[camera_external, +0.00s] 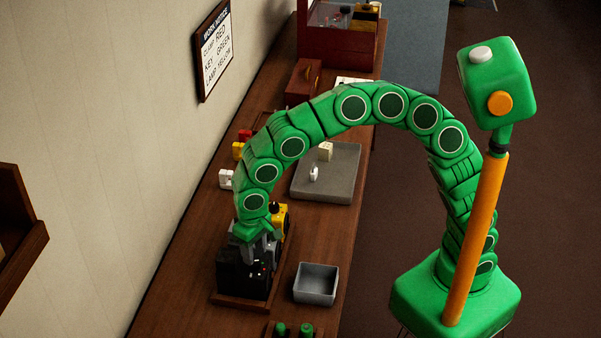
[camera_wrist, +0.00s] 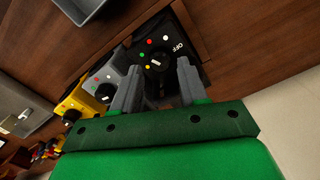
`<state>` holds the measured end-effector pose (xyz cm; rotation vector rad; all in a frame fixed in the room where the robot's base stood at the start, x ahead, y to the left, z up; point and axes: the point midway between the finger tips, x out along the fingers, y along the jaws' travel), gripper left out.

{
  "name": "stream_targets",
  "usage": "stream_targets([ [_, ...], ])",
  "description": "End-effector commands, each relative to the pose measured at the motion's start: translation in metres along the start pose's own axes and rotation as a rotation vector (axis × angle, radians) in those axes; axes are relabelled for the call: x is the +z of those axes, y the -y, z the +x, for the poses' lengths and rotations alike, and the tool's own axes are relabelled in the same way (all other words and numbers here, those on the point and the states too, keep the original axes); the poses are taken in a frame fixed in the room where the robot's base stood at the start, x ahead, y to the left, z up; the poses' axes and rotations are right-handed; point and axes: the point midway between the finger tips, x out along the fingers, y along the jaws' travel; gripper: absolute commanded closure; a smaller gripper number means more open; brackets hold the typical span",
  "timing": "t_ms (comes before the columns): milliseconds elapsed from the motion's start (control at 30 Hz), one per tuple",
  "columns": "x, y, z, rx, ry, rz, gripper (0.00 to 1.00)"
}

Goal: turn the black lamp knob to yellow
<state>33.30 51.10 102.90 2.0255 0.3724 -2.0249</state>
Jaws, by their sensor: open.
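The black box (camera_external: 238,276) stands on a wooden base at the near end of the bench. In the wrist view its face carries a round black knob (camera_wrist: 158,59). Red, white, green and yellow (camera_wrist: 148,67) dots ring the knob, with the word OFF at its right. A small light mark shows on the knob; which dot it points to is too small to tell. My gripper (camera_wrist: 157,78) is open, its two grey fingers spread below the knob in the picture. The external view shows it (camera_external: 262,243) at the top of the box. Contact with the knob cannot be told.
A grey box (camera_wrist: 98,82) and a yellow box (camera_wrist: 76,103) with similar knobs stand beside the black one. A small grey bin (camera_external: 316,286) lies to its right. A grey tray (camera_external: 340,187) lies farther back. A wall notice (camera_external: 214,50) reads LAMP YELLOW.

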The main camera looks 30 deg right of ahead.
Motion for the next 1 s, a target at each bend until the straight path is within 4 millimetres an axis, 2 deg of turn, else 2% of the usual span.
stream_targets([
  [100,-0.001,0.000,-0.016,0.000,-0.003,0.000,0.57],
  [433,0.000,0.001,-0.049,-0.005,-0.001,0.000,0.57],
  [767,0.013,0.033,-0.062,-0.197,0.027,0.056,0.57],
  [1000,0.019,0.062,-0.084,-0.378,0.046,0.126,0.57],
])
